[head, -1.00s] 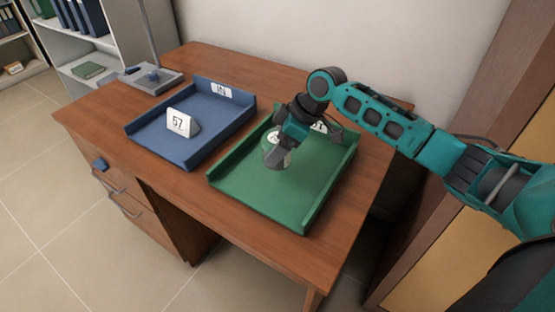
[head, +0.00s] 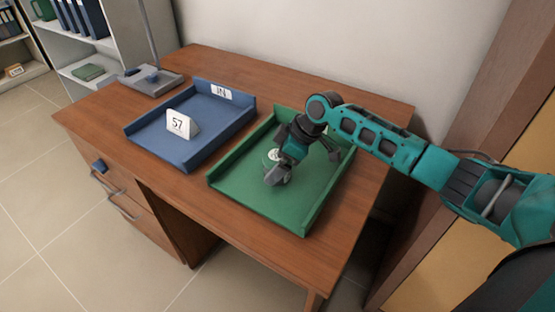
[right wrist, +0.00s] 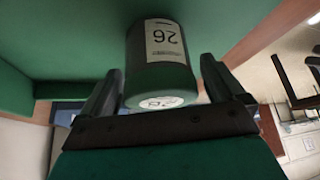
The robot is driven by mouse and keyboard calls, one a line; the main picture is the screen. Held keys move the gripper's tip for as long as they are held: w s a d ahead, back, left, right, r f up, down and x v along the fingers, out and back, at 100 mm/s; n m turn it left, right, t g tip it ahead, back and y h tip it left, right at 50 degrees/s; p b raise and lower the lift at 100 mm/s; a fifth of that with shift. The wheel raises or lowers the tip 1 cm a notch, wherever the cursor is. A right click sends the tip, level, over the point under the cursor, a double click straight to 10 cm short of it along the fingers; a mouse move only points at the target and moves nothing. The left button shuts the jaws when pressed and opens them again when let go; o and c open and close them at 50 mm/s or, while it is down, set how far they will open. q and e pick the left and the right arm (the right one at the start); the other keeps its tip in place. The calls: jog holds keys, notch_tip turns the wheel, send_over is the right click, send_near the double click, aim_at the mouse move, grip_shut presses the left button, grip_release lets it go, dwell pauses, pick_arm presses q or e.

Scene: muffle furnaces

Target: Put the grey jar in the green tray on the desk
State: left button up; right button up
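My right gripper (head: 298,163) is over the tray at the jar. In the right wrist view its fingers are spread on either side of the jar with gaps, so it is open. In the head view the gripper hides part of the jar. My left gripper is not in view.
A blue tray (head: 160,138) marked IN, with a white card (head: 181,125) reading 57 in it, lies left of the green tray. A lamp base (head: 151,80) stands at the desk's back left. The front of the wooden desk (head: 275,250) is bare. A wall stands behind.

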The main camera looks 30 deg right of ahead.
jog(key=shift+o, duration=0.2)
jog(key=shift+r, duration=0.3)
jog(key=p+v, duration=0.1)
jog(key=v, duration=1)
jog(key=shift+s+d+r, duration=0.15)
jog(key=shift+d+r, duration=0.05)
jog(key=shift+r, duration=0.15)
